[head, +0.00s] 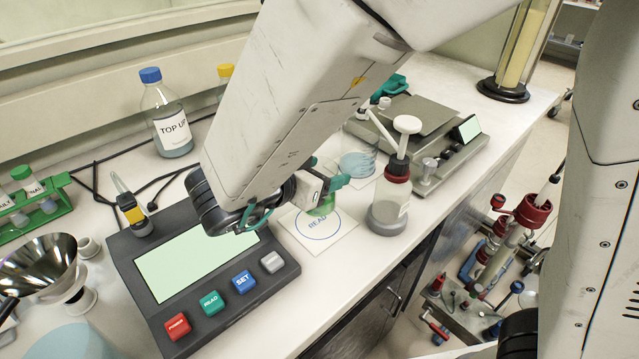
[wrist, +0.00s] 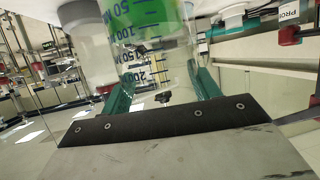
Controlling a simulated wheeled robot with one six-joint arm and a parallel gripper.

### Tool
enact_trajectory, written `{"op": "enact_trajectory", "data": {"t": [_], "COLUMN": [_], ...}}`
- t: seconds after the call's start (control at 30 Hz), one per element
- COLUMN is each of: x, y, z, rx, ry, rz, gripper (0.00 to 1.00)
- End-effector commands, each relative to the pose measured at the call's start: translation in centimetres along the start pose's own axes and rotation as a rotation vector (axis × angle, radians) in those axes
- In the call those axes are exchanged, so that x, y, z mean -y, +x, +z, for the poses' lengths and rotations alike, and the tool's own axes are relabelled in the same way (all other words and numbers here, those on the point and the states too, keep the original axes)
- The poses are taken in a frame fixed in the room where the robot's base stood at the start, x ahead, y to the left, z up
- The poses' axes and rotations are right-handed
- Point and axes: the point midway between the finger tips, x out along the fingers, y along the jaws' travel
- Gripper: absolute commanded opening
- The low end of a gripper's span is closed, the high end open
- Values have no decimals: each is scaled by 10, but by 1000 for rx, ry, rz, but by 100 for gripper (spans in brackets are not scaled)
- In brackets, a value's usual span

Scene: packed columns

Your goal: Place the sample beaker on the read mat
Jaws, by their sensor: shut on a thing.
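The sample beaker (head: 321,209) is clear glass with green liquid, mostly hidden behind my arm in the head view. In the wrist view the beaker (wrist: 150,45) shows blue volume marks, with the green liquid toward the top of the picture. My gripper (head: 328,178) is shut on the beaker; its teal fingers (wrist: 162,88) lie on either side of the glass. The read mat (head: 334,243) is a white square with a blue ring and the word READ. The beaker is over the mat's ring; I cannot tell whether its base touches.
A wash bottle (head: 390,198) with a red collar stands close right of the mat. A glass beaker (head: 358,165) stands behind. The meter (head: 205,268) with coloured buttons is left of the mat. The counter's front edge is near.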

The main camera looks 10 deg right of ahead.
Motion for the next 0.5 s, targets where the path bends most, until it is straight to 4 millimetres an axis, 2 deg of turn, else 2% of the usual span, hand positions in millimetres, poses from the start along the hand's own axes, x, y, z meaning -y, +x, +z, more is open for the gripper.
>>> {"op": "enact_trajectory", "data": {"t": [0.13, 0.3, 0.5], "x": [0, -1, -1], "y": [5, 15, 17], "z": [10, 33, 36], "rx": [-1, -1, -1], "ry": [-2, -3, 1], "rz": [2, 2, 2], "gripper": [35, 35, 35]}}
